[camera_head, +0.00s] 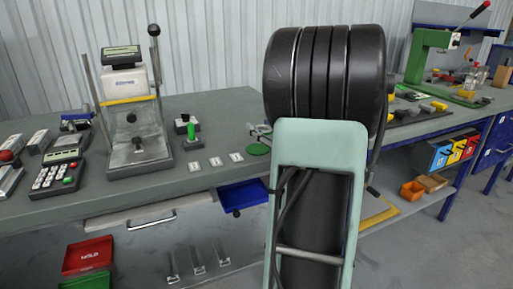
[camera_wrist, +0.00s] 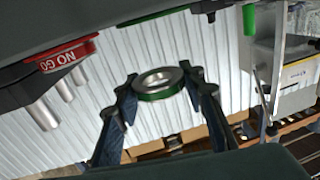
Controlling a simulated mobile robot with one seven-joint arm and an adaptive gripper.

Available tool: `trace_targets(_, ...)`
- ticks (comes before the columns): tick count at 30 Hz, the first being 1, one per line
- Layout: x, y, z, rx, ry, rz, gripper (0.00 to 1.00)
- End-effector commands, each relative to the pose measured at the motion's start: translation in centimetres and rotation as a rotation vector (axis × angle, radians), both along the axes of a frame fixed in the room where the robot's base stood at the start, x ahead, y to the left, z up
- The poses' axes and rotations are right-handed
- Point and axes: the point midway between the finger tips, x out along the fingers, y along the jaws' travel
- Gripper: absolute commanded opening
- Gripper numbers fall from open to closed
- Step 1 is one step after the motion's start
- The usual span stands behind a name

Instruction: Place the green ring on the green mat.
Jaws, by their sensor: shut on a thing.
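The green ring (camera_wrist: 157,93), a metal ring with a green outer band, is held between the two fingertips of my gripper (camera_wrist: 160,78) in the wrist view. My gripper is shut on it. In the head view my arm hides the ring and most of the gripper; only a bit of the gripper (camera_head: 261,131) shows left of the arm. The round green mat (camera_head: 258,149) lies flat on the bench just left of my arm. In the wrist view a thin green edge (camera_wrist: 165,14), which appears to be the mat, is above the ring, apart from it.
Three small white labels (camera_head: 216,161) lie left of the mat. A green-handled piece (camera_head: 193,132) and a tester with a lever (camera_head: 135,125) stand farther left. A blue drawer (camera_head: 243,196) sticks out below the bench edge. A red NO GO piece (camera_wrist: 62,58) shows in the wrist view.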

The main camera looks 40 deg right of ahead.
Motion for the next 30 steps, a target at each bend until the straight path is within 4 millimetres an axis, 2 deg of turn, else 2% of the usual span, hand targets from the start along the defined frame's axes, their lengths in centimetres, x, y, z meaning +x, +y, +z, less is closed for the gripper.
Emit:
trace_targets(5, 0.6, 0.5, -1.0, 0.001, 0.0, 0.002, 0.05)
trace_targets(8, 1.4, 1.2, -2.4, 0.002, 0.001, 0.003, 0.05)
trace_targets(12, 1.4, 1.1, -4.8, 0.001, 0.003, -0.001, 0.05)
trace_targets(25, 1.4, 1.1, -5.5, -0.002, -0.001, -0.001, 0.05)
trace_targets(26, 1.4, 1.1, -5.6, -0.002, 0.0, -0.001, 0.38)
trace_targets(30, 1.4, 1.1, -5.4, -0.002, 0.0, -0.001, 0.54)
